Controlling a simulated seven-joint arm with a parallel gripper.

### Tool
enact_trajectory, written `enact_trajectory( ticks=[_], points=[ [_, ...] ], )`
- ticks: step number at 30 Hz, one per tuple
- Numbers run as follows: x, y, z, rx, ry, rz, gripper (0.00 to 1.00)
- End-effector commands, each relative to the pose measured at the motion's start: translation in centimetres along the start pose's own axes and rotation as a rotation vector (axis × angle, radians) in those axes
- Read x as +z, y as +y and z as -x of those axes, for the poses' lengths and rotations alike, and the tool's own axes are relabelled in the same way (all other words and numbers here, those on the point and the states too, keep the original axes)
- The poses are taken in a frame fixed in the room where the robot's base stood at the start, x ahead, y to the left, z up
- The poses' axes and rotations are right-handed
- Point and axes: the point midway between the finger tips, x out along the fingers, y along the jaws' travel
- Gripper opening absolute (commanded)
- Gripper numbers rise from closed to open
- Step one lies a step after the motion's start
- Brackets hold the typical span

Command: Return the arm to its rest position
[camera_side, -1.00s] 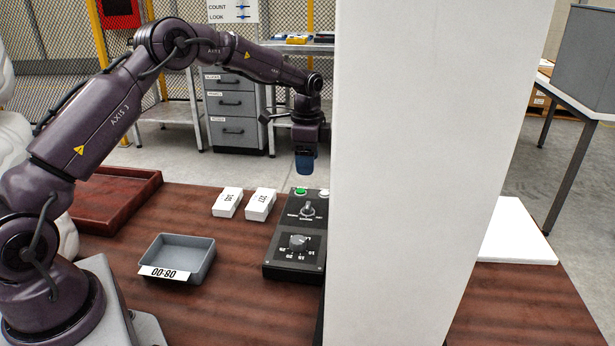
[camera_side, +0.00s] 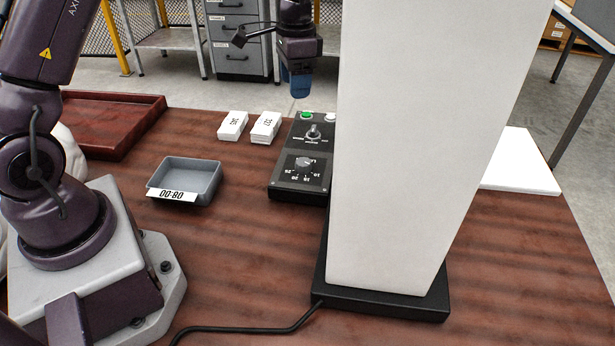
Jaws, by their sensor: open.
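My dark purple arm reaches from its base at the left across the back of the table. My gripper (camera_side: 300,88) points down with blue fingertips, just above the far end of the black control box (camera_side: 284,185). It is open and holds nothing that I can see. A small gap shows between the fingertips and the green button (camera_side: 307,115) below. The box also has a white button (camera_side: 331,116) and two knobs, the nearer one a numbered dial (camera_side: 303,162). The upper arm is cut off by the top edge of the picture.
A tall white column (camera_side: 420,150) on a black base (camera_side: 385,302) hides the area behind it. A black cable (camera_side: 250,330) crosses the front.

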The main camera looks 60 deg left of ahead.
Motion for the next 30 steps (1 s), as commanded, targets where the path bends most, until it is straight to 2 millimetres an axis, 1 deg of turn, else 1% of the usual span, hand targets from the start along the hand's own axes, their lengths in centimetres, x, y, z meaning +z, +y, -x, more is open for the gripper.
enact_trajectory(
  ticks=[1, 3, 5, 6, 8, 9, 13, 18, 21, 24, 30],
  points=[
    [1.1, 1.2, 1.6, -0.015, 0.012, 0.036, 0.62],
    [2.8, 2.8, 3.5, -0.032, 0.032, 0.095, 0.62],
    [4.4, 4.3, 5.0, -0.046, 0.053, 0.144, 0.62],
    [5.5, 5.3, 6.0, -0.055, 0.071, 0.175, 0.62],
    [7.2, 6.7, 7.2, -0.065, 0.099, 0.221, 0.62],
    [8.5, 7.6, 7.9, -0.071, 0.118, 0.248, 0.62],
    [12.3, 10.5, 9.7, -0.081, 0.193, 0.321, 0.62],
    [17.1, 13.8, 10.9, -0.078, 0.308, 0.366, 0.62],
    [19.1, 15.2, 11.2, -0.075, 0.375, 0.355, 0.62],
    [20.3, 16.1, 11.8, -0.074, 0.436, 0.336, 0.62],
    [20.8, 16.8, 13.3, -0.08, 0.521, 0.305, 0.62]
  ],
)
